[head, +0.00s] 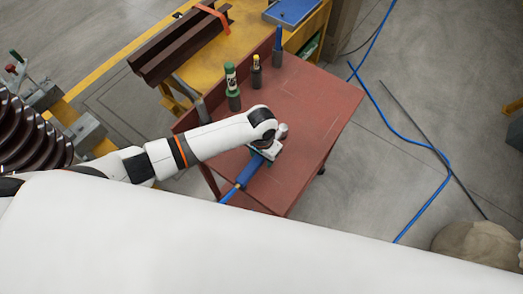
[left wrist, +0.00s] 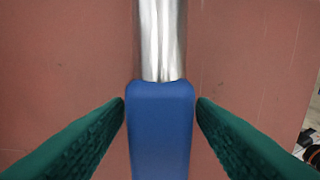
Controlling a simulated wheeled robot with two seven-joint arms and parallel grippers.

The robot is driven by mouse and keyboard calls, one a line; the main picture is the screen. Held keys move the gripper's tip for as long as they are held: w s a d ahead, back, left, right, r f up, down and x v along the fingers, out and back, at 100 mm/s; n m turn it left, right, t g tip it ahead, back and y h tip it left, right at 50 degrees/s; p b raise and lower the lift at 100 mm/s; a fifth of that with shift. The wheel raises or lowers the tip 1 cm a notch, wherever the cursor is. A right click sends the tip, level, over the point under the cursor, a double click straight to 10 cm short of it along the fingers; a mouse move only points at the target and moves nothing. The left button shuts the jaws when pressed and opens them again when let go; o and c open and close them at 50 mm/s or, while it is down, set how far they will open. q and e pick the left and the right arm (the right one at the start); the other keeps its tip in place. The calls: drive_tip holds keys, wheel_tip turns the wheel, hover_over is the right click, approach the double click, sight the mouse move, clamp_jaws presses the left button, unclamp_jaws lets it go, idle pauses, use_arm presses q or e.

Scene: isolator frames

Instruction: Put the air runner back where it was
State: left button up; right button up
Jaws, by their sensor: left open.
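The air runner (head: 246,173) lies on the red cart top (head: 312,100), near its front edge. It has a blue body and a silver metal barrel; the body (left wrist: 160,135) and barrel also show in the left wrist view. My left gripper (left wrist: 160,100) is open, with its green fingers on either side of the blue body. Thin gaps seem to show at the fingertips, but I cannot tell if either finger touches. In the head view my left gripper (head: 265,150) partly covers the tool. My right gripper is not in view.
On the cart stand a green-capped bottle (head: 231,78), a yellow-capped bottle (head: 256,70) and a blue item (head: 278,42) in dark holders. A yellow bench (head: 236,45) with brown steel beams (head: 178,46) stands behind. A blue hose (head: 405,140) crosses the floor. The cart's right side is clear.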

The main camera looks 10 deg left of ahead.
use_arm(q)
wheel_tip(320, 180, up, 12)
drive_tip(key=shift+r+b, duration=0.15)
drive_tip(key=shift+b, duration=0.2)
idle(0.5)
drive_tip(key=s+d+f+t+h, duration=0.1)
drive_tip(key=s+d+t+h, duration=0.15)
drive_tip(key=s, duration=0.55)
drive_tip(key=s+a+r+n+t+y, duration=0.1)
drive_tip(key=s+a+n+y, duration=0.1)
drive_tip(key=s+a, duration=0.95)
wheel_tip(320, 180, down, 29)
drive_tip(key=a+g+b, duration=0.1)
drive_tip(key=a+b, duration=0.1)
drive_tip(key=s+a+f+g+b, duration=0.1)
drive_tip(key=s+a+f, duration=0.2)
drive_tip(key=s+f, duration=1.3)
drive_tip(key=shift+f+b, duration=0.3)
